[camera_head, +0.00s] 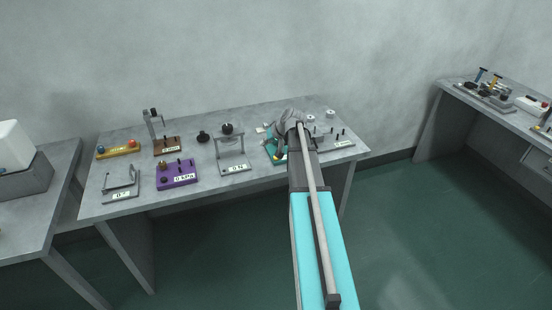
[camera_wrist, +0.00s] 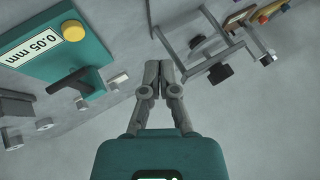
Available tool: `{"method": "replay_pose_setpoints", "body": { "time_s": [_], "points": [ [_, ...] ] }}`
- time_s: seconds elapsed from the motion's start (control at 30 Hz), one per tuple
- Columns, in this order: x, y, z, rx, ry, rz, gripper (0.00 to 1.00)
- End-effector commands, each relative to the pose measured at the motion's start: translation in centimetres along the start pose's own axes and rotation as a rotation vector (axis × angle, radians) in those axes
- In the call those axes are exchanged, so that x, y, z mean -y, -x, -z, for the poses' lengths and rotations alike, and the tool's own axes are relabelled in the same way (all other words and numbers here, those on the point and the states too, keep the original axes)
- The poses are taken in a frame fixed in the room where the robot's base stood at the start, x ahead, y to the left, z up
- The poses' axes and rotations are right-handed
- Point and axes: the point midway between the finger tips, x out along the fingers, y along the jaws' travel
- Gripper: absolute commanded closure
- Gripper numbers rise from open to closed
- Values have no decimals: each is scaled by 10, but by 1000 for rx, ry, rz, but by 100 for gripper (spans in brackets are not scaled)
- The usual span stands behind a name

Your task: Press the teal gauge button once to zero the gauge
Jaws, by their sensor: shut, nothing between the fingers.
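The teal gauge (camera_wrist: 60,55) is at the upper left of the wrist view. It carries a white label reading 0.05 mm, a round yellow button (camera_wrist: 73,30) and a dark lever (camera_wrist: 68,82). In the head view, part of the teal gauge (camera_head: 269,151) shows beside my arm, which hides the rest. My gripper (camera_wrist: 157,70) is shut and empty, with its fingertips together. In the wrist view the fingertips appear to the right of the gauge and its button, with a gap between. Their height above the table is hard to tell.
On the grey table (camera_head: 235,100) stand a metal frame fixture (camera_head: 231,150), a purple box (camera_head: 176,173), a yellow bar (camera_head: 118,149) and a small stand (camera_head: 122,187). The frame fixture also shows at the upper right of the wrist view (camera_wrist: 208,58). Another bench (camera_head: 520,118) stands right.

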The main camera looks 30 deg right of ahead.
Motion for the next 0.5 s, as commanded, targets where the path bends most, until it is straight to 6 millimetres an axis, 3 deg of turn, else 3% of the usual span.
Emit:
{"method": "replay_pose_setpoints", "body": {
  "time_s": [0.03,0.2,0.5],
  "points": [
    [-13,3,12,-23,-11,4,100],
    [-37,14,32,-80,-32,18,100],
    [-49,20,40,-109,-42,25,100]
  ]
}}
